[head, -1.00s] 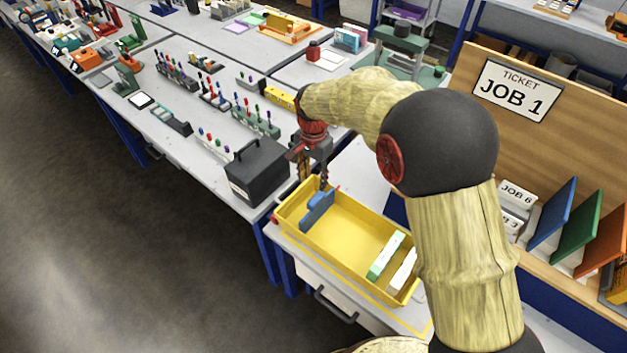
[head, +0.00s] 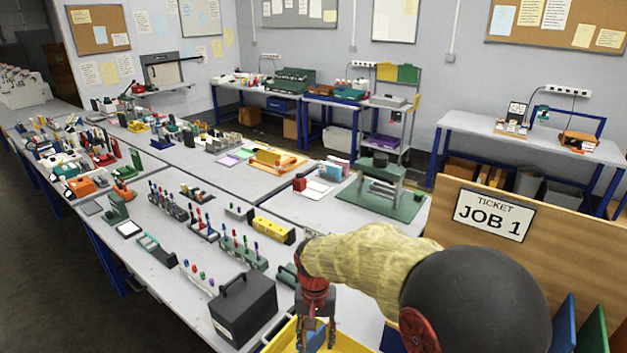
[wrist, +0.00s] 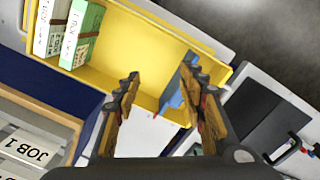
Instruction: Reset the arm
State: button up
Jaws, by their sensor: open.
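My gripper (head: 316,335) is at the bottom of the head view, at the end of my arm, over the edge of a yellow tray (head: 282,340). In the wrist view my gripper (wrist: 160,100) has its two fingers spread apart with nothing between them. The yellow tray (wrist: 150,42) lies beyond the fingers. In it are a white box and a green-and-white box (wrist: 82,35) at the left, and a blue item (wrist: 180,85) near the right finger. Much of the tray is cut off in the head view.
A black case (head: 243,308) stands left of my gripper. Pen racks (head: 205,225) and a yellow block (head: 274,230) stand behind it. A wooden board with a JOB 1 sign (head: 494,215) rises at the right. A green-based press (head: 380,195) stands further back.

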jog(key=s+d+r+t+b, duration=0.1)
jog(key=s+d+r+t, duration=0.2)
jog(key=s+d+r, duration=0.5)
jog(key=s+d+r+n+t+b, duration=0.1)
jog(key=s+d+r+t+b, duration=0.1)
jog(key=s+d+r, duration=0.7)
jog(key=shift+s+d+t, duration=0.65)
jog(key=shift+s+t, duration=0.05)
jog(key=shift+s, duration=1.4)
